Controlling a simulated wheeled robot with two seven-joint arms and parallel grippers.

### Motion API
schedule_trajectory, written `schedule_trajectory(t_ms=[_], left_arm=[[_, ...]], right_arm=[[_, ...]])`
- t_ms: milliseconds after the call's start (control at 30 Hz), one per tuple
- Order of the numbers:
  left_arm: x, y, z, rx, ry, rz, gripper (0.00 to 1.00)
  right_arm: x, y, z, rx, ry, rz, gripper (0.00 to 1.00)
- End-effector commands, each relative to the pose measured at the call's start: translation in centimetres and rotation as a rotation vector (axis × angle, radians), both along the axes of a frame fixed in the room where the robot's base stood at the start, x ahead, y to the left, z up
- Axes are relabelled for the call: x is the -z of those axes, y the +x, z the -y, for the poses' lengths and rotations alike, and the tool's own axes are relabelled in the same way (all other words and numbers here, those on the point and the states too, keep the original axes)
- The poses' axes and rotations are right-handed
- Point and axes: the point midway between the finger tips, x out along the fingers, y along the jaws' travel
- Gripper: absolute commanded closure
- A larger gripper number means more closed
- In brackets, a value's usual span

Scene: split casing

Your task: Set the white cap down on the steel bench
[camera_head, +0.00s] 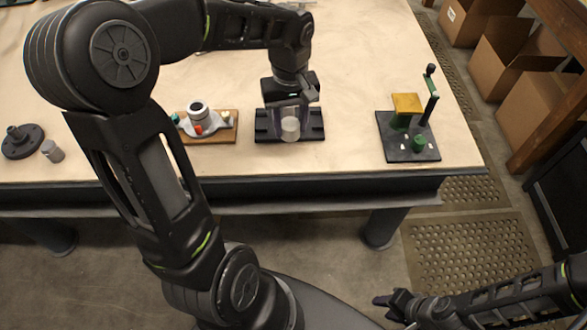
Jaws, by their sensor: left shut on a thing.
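My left gripper (290,122) is above the bench, pointing down, and shut on the white cap (290,131). The cap is a small pale round piece, in front of a black block (262,127). I cannot tell whether the cap touches the block. The bench (350,60) has a pale top and a dark frame. My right gripper (390,302) is low at the bottom right, off the bench, in front of the floor. It is small and dark, and its jaw opening is not clear.
Left of the block is a wooden board (221,135) with a white ring-shaped part (197,110) and small coloured parts. A black fixture (410,149) with a green lever stands right. A dark flanged disc (22,142) and grey cylinder (52,151) lie far left. Bare bench lies between.

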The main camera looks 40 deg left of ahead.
Motion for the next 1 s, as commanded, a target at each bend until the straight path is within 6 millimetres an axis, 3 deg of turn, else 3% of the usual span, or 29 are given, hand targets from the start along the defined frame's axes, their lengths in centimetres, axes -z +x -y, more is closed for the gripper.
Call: schedule_trajectory(t_ms=[367, 467, 733, 1000], left_arm=[[0.1, 0.1, 0.0, 0.014, 0.0, 0.003, 0.97], [0.9, 0.1, 0.0, 0.013, -0.001, 0.001, 0.97], [5.5, 0.0, 0.0, 0.013, -0.002, -0.001, 0.97], [6.2, 0.1, 0.0, 0.013, 0.0, 0.004, 0.97]], right_arm=[[0.0, 0.0, 0.0, 0.0, 0.0, -0.001, 0.64], [-0.1, 0.0, 0.0, 0.001, 0.0, -0.001, 0.64], [-0.5, -0.1, 0.0, 0.001, -0.002, -0.003, 0.64], [-0.5, -0.1, 0.1, 0.001, -0.002, -0.003, 0.64]])
